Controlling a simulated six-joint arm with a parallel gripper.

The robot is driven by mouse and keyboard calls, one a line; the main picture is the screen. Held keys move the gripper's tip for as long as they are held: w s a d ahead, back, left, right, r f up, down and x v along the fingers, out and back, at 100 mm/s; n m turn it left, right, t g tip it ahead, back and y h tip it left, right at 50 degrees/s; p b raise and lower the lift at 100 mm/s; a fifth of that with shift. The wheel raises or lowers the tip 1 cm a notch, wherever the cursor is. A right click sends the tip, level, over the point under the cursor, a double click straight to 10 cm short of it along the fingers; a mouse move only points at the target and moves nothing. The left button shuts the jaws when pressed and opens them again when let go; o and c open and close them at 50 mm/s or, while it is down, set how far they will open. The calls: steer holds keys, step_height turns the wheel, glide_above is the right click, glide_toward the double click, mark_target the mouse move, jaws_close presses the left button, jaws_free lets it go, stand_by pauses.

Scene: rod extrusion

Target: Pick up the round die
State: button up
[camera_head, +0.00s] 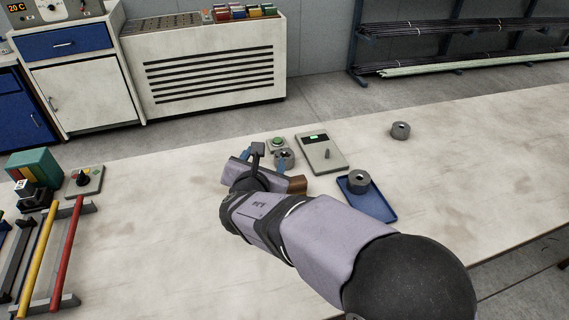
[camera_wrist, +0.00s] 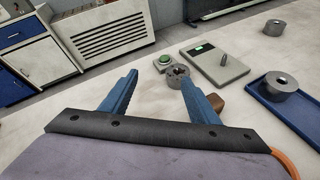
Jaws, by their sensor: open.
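Three short grey metal cylinders with centre holes are in view. One die (camera_head: 285,157) stands on the table just beyond my gripper (camera_head: 265,162); in the wrist view this die (camera_wrist: 177,80) appears between and beyond the blue fingertips (camera_wrist: 158,78), nearer the right one, which partly covers it. Its opening looks notched. A second die (camera_head: 359,181) sits in the blue tray (camera_head: 377,204); its hole looks round in the wrist view (camera_wrist: 279,85). A third die (camera_head: 400,130) stands alone at the back right. I cannot tell surely which hole is round. My gripper is open and empty.
A grey panel with a lever (camera_head: 320,154) and a green button box (camera_head: 277,143) stand beyond my gripper. A brown block (camera_head: 297,185) lies close by it. A rack with coloured rods (camera_head: 62,255) is at the left. The table is clear at the right.

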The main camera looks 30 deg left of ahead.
steer(key=d+f+n, duration=0.1)
steer(key=d+f+n+h, duration=0.1)
steer(key=shift+s+d+f+t, duration=0.25)
steer(key=shift+s+d+t, duration=0.05)
steer(key=shift+s+d, duration=0.1)
steer(key=p, duration=0.2)
glide_toward(285, 155)
steer(key=shift+w+a+f, duration=0.15)
steer(key=shift+w+a, duration=0.3)
steer(key=shift+w, duration=0.35)
steer(key=shift+w+a+f+p, duration=0.1)
steer(key=shift+w+f+p, duration=0.1)
steer(key=shift+w+p, duration=0.4)
steer(key=shift+p+x, duration=0.75)
steer(key=shift+x, duration=1.2)
steer(key=shift+f, duration=0.15)
